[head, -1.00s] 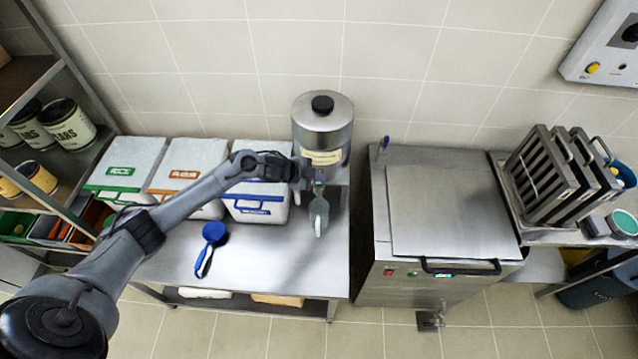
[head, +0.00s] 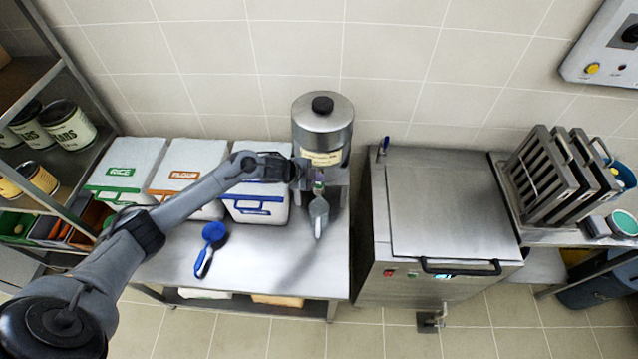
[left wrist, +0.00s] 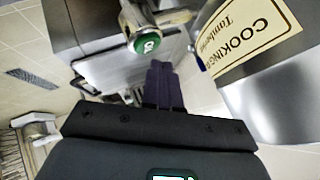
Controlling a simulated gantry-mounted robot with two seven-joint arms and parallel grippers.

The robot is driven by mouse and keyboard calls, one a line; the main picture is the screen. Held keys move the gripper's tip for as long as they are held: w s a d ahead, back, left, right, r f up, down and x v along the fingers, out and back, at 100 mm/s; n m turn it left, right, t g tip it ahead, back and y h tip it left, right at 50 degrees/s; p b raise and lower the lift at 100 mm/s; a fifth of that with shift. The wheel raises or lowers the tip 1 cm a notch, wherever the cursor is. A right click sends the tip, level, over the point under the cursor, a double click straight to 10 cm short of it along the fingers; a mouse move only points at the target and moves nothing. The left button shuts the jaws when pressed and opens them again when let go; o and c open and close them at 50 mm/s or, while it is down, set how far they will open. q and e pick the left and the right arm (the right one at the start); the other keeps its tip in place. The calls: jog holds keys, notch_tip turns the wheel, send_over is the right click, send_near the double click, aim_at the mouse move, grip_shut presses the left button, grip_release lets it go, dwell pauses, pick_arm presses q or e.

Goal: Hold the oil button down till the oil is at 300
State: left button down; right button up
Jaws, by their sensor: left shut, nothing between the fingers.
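The steel oil dispenser (head: 322,128) with a black knob and a "COOKING" label stands at the back right of the left table. Its label also shows in the left wrist view (left wrist: 250,32). There a green round button (left wrist: 148,43) sits on the end of a metal fitting. My left gripper (head: 316,178) is at the dispenser's front; its dark fingers (left wrist: 161,66) are shut and empty, with tips close beside the green button. I cannot tell whether they touch it. A grey, scoop-like item (head: 319,220) shows just below the gripper. No oil level reading is legible. My right gripper is out of view.
Rice (head: 122,172), flour (head: 184,172) and a blue-trimmed bin (head: 258,210) line the table's back, partly under my left arm. A blue scoop (head: 211,247) lies in front. A steel lidded unit (head: 450,205) stands right, racks (head: 560,175) beyond it.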

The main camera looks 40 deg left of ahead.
pick_arm(q)
jog(key=shift+f, duration=0.2)
dwell(0.6)
jog(key=shift+f, duration=0.25)
jog(key=shift+f+b, duration=0.5)
dwell(6.5)
